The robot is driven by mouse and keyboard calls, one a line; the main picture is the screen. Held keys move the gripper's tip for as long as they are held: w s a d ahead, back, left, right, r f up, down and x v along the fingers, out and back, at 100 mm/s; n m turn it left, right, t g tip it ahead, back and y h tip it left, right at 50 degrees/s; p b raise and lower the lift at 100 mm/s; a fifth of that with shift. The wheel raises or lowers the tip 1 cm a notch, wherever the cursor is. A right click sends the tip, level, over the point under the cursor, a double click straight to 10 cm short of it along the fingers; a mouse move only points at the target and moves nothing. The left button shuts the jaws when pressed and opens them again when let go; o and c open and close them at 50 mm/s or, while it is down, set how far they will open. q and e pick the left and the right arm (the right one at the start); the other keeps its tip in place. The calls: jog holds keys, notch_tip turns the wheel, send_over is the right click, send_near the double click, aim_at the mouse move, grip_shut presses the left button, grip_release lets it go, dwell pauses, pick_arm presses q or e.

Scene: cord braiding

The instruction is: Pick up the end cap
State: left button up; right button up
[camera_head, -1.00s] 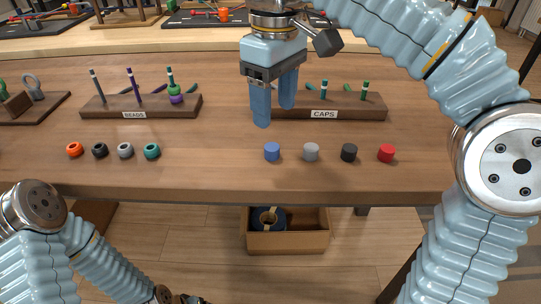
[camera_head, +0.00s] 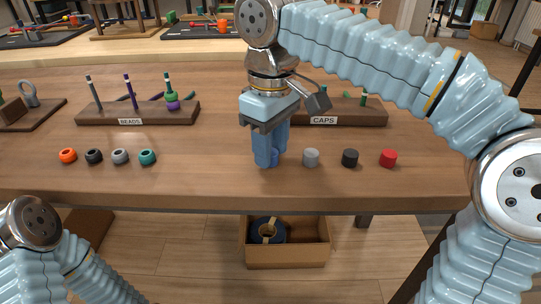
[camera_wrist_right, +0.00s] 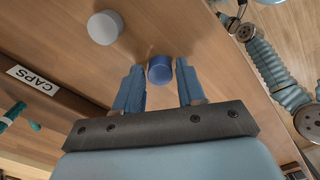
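A blue end cap (camera_wrist_right: 160,70) stands on the table between the fingertips of my right gripper (camera_wrist_right: 158,82) in the right wrist view. The fingers are apart, with small gaps on both sides of the cap. In the head view the right gripper (camera_head: 268,163) points down at the blue cap (camera_head: 275,158), mostly hiding it. A grey cap (camera_head: 311,158), a black cap (camera_head: 350,158) and a red cap (camera_head: 388,158) stand in a row to its right. The grey cap also shows in the right wrist view (camera_wrist_right: 104,28). My left gripper is out of view.
The CAPS rack (camera_head: 350,115) with cords stands behind the right gripper; the BEADS rack (camera_head: 140,113) is further left. Several ring beads (camera_head: 120,157) lie in a row at left. A cardboard box (camera_head: 287,255) sits on the floor below the table's front edge.

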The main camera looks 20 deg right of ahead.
grip_shut()
jog(key=shift+r, duration=0.55)
jog(key=r, duration=0.1)
jog(key=r+p, duration=0.1)
jog(key=r, duration=0.1)
jog(key=shift+s+a, duration=0.1)
jog(key=shift+a, duration=0.15)
jog(key=s+a+r+p, duration=0.3)
jog(key=s+a+r, duration=0.6)
jog(key=a, duration=0.1)
jog(key=shift+p, duration=0.3)
